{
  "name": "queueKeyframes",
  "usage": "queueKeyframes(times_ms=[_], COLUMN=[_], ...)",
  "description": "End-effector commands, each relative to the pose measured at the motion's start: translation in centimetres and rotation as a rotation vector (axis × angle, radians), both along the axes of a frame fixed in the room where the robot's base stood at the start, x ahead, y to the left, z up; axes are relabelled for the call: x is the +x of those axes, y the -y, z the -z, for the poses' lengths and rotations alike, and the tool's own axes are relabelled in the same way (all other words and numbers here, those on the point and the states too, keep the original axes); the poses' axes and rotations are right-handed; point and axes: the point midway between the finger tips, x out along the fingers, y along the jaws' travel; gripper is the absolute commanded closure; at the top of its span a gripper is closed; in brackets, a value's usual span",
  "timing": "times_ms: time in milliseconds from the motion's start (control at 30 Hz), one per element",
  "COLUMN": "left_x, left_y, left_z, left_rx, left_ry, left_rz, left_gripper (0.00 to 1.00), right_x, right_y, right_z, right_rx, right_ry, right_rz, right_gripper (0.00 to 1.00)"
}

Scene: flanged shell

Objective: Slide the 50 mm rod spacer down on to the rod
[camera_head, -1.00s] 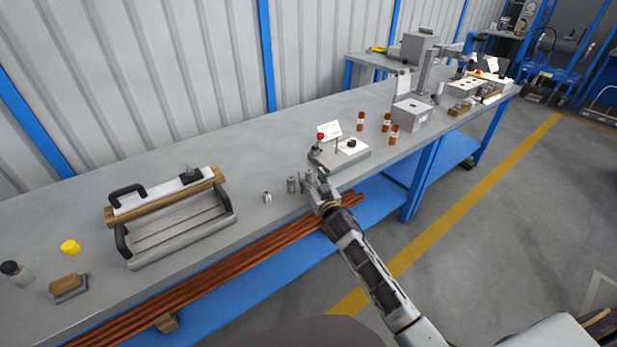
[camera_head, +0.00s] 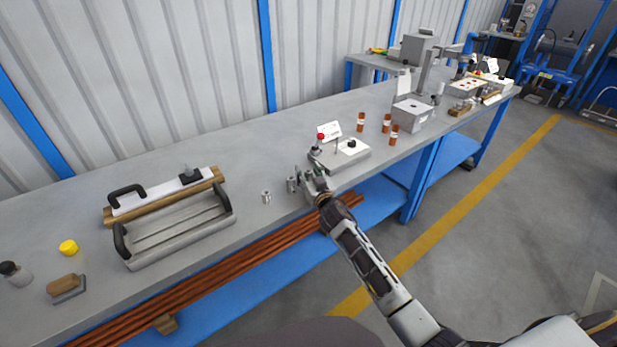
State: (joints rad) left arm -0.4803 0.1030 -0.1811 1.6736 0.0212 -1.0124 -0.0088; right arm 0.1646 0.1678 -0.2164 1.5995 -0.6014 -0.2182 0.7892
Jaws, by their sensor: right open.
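Two small grey metal cylinders stand upright near the bench's front edge: a shorter one (camera_head: 266,197) on the left and a taller one (camera_head: 291,185) to its right. Too small to read; I cannot tell which is the 50 mm rod spacer. A grey fixture block (camera_head: 346,157) stands behind and right of my right gripper, with a thin upright rod (camera_head: 336,145), a red ball knob (camera_head: 320,136) and a black knob (camera_head: 351,143). My right gripper (camera_head: 304,176) is open, just right of the taller cylinder; its fingers hide part of the bench there. My left gripper is out of view.
A grey tray with black handles (camera_head: 180,233) lies to the left. A white card (camera_head: 329,131) stands behind the fixture. Several brown bottles (camera_head: 386,123) and a grey box (camera_head: 411,113) are to the right.

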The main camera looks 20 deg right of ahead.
Motion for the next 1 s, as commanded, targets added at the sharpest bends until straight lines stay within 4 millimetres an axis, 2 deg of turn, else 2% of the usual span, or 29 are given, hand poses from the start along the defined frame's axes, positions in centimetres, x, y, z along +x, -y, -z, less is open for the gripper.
queueKeyframes(times_ms=[67, 467, 1000], left_x=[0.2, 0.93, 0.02], left_y=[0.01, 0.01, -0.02], left_z=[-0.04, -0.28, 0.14], left_rx=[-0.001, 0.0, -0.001], left_ry=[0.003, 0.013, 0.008], left_rz=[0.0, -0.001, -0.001], left_gripper=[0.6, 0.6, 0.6], right_x=[-0.01, -0.02, 0.01], right_y=[0.01, 0.01, 0.03], right_z=[0.0, 0.01, -0.71], right_rx=[0.0, 0.0, -0.001], right_ry=[0.0, 0.0, 0.002], right_rz=[0.0, 0.0, 0.0], right_gripper=[0.49, 0.99, 1.0])
